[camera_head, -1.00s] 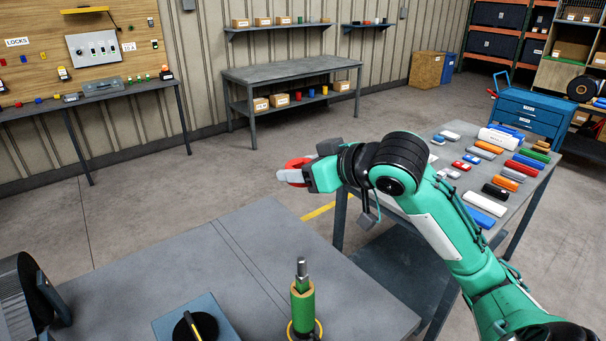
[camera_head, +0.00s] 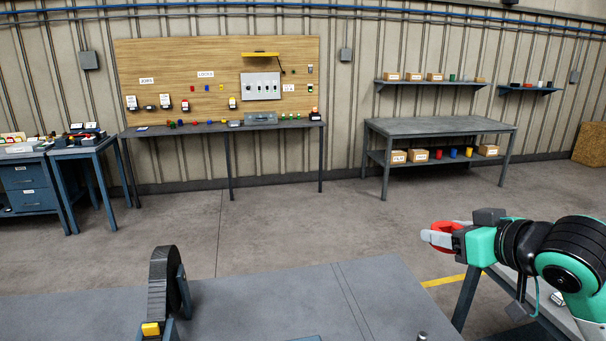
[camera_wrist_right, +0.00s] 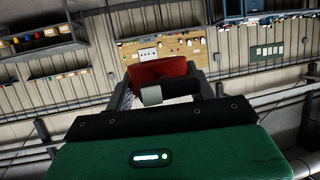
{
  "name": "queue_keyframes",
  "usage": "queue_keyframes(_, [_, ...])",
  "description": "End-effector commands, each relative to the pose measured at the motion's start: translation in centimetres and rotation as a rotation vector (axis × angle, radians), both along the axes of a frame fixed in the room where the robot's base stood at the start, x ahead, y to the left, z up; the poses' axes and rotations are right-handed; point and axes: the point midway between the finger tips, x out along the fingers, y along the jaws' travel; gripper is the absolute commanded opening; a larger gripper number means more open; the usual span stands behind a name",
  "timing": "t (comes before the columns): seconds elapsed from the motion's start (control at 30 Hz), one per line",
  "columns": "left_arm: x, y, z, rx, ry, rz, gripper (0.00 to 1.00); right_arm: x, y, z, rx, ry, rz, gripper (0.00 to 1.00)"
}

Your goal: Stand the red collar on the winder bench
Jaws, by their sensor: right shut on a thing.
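The red collar (camera_head: 443,228) is in my right gripper (camera_head: 436,238), held in the air beyond the right edge of the near grey bench. The collar also shows in the right wrist view (camera_wrist_right: 158,70), between the two fingers, with a grey cylindrical piece in front of it. The fingers close on the collar from its sides. The near grey bench (camera_head: 280,285) fills the lower part of the head view; I cannot tell whether it is the winder bench. My left gripper is out of view.
A black wheel on a stand (camera_head: 163,290) rises from the near bench. A metal spindle tip (camera_head: 422,336) shows at the bottom edge. A grey workbench (camera_head: 440,127) and a tool-board table (camera_head: 225,130) stand by the wall. Open floor lies between.

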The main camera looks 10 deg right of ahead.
Motion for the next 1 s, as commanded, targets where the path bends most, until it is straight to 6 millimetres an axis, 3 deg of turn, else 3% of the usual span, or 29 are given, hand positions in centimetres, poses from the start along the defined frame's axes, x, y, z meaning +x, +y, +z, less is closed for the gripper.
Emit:
queue_keyframes(0.17, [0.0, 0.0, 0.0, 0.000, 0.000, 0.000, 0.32, 1.3, 1.1, -4.0, 0.019, 0.014, -0.036, 0.24])
queue_keyframes(0.33, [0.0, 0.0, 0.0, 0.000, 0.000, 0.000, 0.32, 2.2, 3.0, -10.0, 0.031, 0.023, -0.099, 0.24])
queue_keyframes(0.6, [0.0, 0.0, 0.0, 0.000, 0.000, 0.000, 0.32, 1.1, 6.7, -18.3, 0.026, 0.020, -0.195, 0.24])
queue_keyframes(0.8, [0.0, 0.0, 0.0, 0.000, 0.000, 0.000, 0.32, -0.6, 8.9, -21.9, 0.010, 0.010, -0.244, 0.24])
queue_keyframes(1.0, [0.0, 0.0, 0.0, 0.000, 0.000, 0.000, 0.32, -1.5, 9.8, -23.2, 0.002, 0.003, -0.267, 0.24])
